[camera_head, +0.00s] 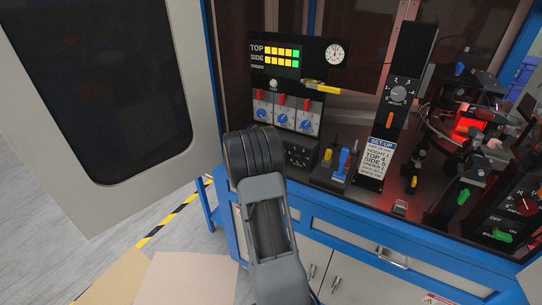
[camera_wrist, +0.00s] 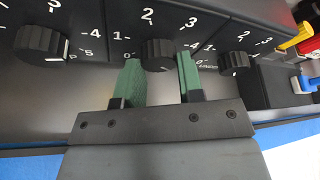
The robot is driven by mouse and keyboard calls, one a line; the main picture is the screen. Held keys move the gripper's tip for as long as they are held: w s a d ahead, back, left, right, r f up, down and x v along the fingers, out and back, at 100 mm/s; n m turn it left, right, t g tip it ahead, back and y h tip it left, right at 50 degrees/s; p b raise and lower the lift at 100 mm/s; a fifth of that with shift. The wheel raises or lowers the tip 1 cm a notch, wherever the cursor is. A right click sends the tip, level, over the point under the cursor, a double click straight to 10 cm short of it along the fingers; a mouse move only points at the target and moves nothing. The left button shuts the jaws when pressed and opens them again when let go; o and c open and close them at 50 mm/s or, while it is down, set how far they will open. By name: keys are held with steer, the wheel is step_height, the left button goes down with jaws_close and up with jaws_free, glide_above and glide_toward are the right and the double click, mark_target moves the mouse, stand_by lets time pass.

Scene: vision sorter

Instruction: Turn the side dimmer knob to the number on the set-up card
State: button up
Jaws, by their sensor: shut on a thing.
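The set-up card (camera_head: 376,162) stands on the machine's front ledge; its lines seem to read TOP 4 and SIDE 5, and the others are too small to read surely. The side dimmer knob (camera_wrist: 159,50) is the middle black knob in the wrist view, with white numbers around it. My gripper (camera_wrist: 159,60) has its two green fingers on either side of this knob and is shut on it. The knob's pointer mark is not clear. In the head view my arm hides the gripper and this knob.
Neighbouring black knobs sit left (camera_wrist: 40,44) and right (camera_wrist: 235,63), close to my fingers. Yellow and blue levers (camera_head: 341,163) stand right of the knobs. The open door (camera_head: 95,100) is at left.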

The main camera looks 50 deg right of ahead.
steer(key=shift+f+m+t+b, duration=0.3)
steer(key=shift+m+b, duration=0.3)
steer(key=shift+b, duration=0.5)
steer(key=shift+r+m+y+b, duration=0.3)
steer(key=o, duration=0.9)
steer(key=shift+a, duration=0.1)
steer(key=v, duration=1.3)
steer(key=shift+s+a, duration=0.3)
steer(key=shift+s, duration=0.05)
